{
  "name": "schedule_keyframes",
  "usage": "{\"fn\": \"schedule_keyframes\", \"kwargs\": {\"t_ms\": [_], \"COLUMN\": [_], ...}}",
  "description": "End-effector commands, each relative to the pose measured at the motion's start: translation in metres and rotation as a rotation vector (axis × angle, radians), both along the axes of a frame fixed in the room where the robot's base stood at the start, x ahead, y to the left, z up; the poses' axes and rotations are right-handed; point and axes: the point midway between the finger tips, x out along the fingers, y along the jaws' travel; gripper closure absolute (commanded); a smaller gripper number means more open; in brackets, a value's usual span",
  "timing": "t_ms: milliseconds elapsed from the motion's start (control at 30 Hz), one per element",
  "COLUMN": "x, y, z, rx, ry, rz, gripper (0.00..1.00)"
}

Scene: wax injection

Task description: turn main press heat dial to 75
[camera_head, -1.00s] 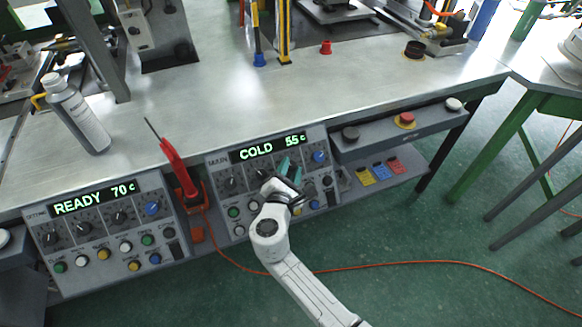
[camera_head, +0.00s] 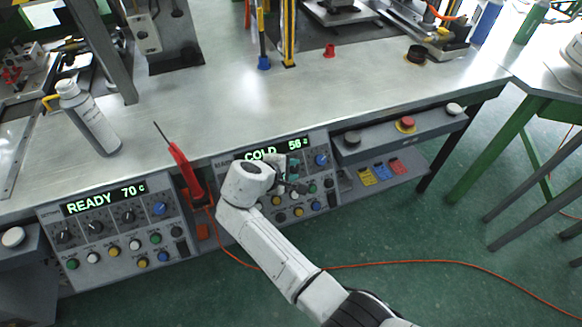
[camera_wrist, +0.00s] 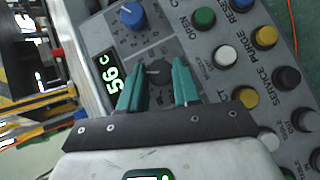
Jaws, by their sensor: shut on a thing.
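The main press panel (camera_head: 327,177) is the right-hand control panel at the table's front. Its green display (camera_head: 275,149) reads COLD and a figure in the fifties, partly hidden by my arm. In the wrist view the display (camera_wrist: 114,82) reads 56. A black dial (camera_wrist: 158,71) sits between the two teal fingers of my gripper (camera_wrist: 159,82), which is shut on it. A blue knob (camera_wrist: 132,15) lies beyond it. In the head view my gripper (camera_head: 291,172) is at the panel, and my arm hides the dial.
The left panel (camera_head: 110,222) reads READY 70. A red handheld tool (camera_head: 186,172) stands between the panels, with an orange hose (camera_head: 420,262) on the floor. Several buttons, including a white one (camera_wrist: 225,55), lie close to my gripper.

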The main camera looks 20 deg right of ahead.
Motion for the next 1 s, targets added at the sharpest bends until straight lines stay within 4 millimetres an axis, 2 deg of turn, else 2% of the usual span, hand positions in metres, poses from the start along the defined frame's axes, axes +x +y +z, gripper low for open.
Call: {"fn": "schedule_keyframes", "kwargs": {"t_ms": [500, 1000], "x": [0.0020, 0.0024], "y": [-0.0035, -0.0054], "z": [0.0044, 0.0028], "rx": [0.330, 0.453], "ry": [0.005, 0.005], "rz": [-0.280, -0.384], "gripper": [0.98, 0.98]}}
